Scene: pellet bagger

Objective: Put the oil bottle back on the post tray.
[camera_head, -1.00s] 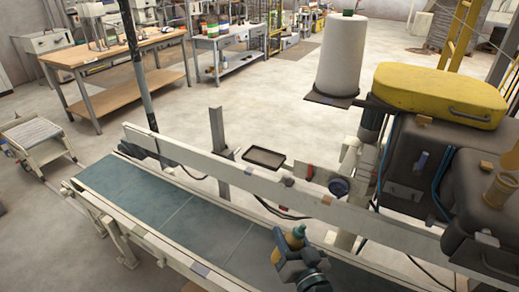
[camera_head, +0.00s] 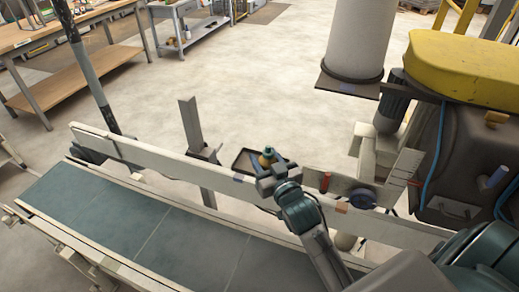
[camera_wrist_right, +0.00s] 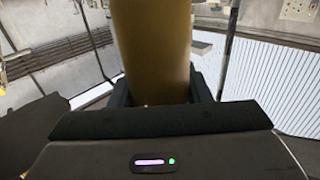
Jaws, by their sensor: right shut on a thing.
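The oil bottle (camera_head: 266,159) is amber with a teal part near its top. My right gripper (camera_head: 270,167) is shut on it and holds it over the far rail of the conveyor. In the right wrist view the bottle (camera_wrist_right: 153,50) stands between the two dark fingers and fills the upper middle. The small dark tray (camera_head: 240,163) lies just behind the bottle and gripper in the head view, which hide part of it. Whether the bottle touches the tray cannot be told. My left gripper is not in view.
The conveyor's white side rail (camera_head: 160,159) runs below the tray, with the green belt (camera_head: 110,220) in front. A grey upright post (camera_head: 190,125) stands left of the tray. Machinery with a red-handled part (camera_head: 325,182) and a yellow-topped unit (camera_head: 465,65) is at right.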

